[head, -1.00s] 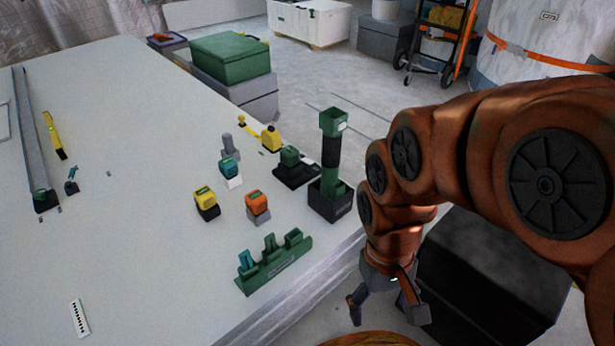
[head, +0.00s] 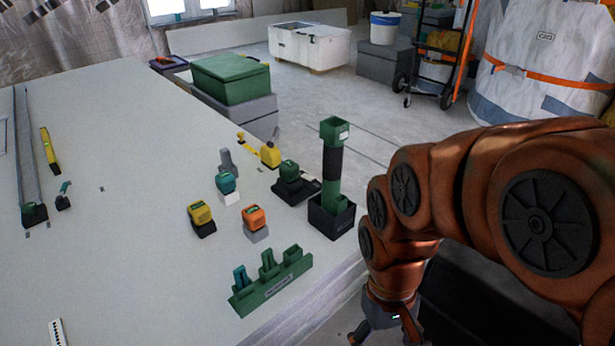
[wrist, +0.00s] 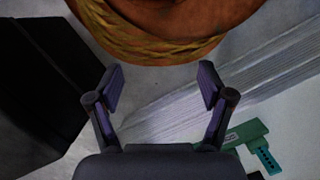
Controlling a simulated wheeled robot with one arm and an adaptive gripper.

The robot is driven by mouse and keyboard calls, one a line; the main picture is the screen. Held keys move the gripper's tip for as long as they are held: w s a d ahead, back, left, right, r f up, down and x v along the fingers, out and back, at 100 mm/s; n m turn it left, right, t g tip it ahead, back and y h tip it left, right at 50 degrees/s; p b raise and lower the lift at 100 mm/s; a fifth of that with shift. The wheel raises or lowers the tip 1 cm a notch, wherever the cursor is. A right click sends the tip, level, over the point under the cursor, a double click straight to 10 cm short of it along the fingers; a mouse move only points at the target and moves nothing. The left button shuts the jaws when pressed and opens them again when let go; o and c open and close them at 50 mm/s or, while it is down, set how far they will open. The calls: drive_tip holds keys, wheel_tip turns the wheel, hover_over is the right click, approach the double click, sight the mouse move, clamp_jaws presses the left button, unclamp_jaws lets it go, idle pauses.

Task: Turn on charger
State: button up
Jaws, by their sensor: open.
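A black base with a green block on it (head: 297,186), which looks like the charger, sits near the right edge of the white table (head: 110,255) in the head view. No switch can be made out on it. My gripper (wrist: 162,88) is open and empty in the wrist view. It hangs off the table's right side, apart from the charger, and is partly cut off at the bottom of the head view. The charger does not show in the wrist view.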

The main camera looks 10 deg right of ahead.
drive_tip(key=shift+r+p, duration=0.4)
drive_tip(key=shift+p, duration=0.05)
drive_tip(key=c, duration=0.3)
drive_tip(key=shift+g, duration=0.4)
drive_tip(key=r+p, duration=0.3)
drive_tip(key=r, duration=0.1)
drive_tip(key=s+r+p, duration=0.1)
drive_tip(key=r+p, duration=0.3)
drive_tip(key=s+r+p, duration=0.1)
drive_tip(key=r+p, duration=0.2)
drive_tip(key=p, duration=0.1)
drive_tip(key=shift+s+r, duration=0.15)
drive_tip(key=shift+r, duration=0.25)
clamp_jaws()
drive_tip(key=shift+s+r+p, duration=0.2)
drive_tip(key=shift+p, duration=0.15)
drive_tip(key=shift+a, duration=0.1)
